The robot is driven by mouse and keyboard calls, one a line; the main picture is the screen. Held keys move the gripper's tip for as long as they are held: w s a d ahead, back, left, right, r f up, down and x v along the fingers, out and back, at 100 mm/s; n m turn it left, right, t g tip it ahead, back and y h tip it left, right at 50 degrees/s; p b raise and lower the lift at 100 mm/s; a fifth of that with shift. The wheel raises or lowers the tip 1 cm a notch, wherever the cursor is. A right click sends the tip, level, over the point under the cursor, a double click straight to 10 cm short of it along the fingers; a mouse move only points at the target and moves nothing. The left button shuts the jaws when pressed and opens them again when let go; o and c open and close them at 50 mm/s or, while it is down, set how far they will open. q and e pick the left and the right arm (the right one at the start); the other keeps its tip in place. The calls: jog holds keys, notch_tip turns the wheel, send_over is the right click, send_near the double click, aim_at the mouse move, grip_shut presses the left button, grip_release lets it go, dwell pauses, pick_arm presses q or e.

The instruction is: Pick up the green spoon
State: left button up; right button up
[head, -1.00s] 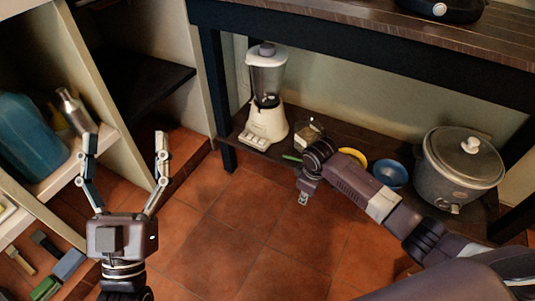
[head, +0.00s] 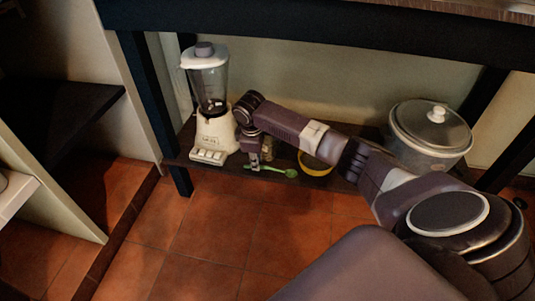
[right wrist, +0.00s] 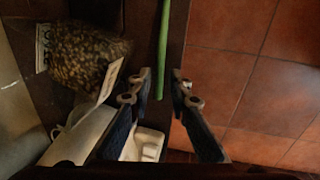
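My right gripper (head: 255,162) reaches down over the shelf at the handle's left end. In the right wrist view my right gripper (right wrist: 162,76) is open. The spoon's green handle (right wrist: 163,40) lines up between its fingertips, and its end shows between the fingers. I cannot tell whether the fingers are level with the handle or above it. The spoon's bowl is outside the wrist view. My left gripper is not in view.
A white blender (head: 214,130) stands left of my right gripper. A bag of small brown pieces (right wrist: 85,50) lies close to the fingers. A yellow bowl (head: 315,168) and a grey cooker (head: 430,130) are to the right. The tabletop (head: 330,25) overhangs the shelf.

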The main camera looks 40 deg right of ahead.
jog(key=shift+w+d+f+b, duration=0.1)
jog(key=shift+f+b, duration=0.2)
jog(key=shift+f, duration=0.35)
jog(key=shift+w+d+f+b, duration=0.1)
jog(key=shift+f+b, duration=0.2)
jog(key=shift+f, duration=0.35)
grip_shut()
jog(key=shift+r, duration=0.1)
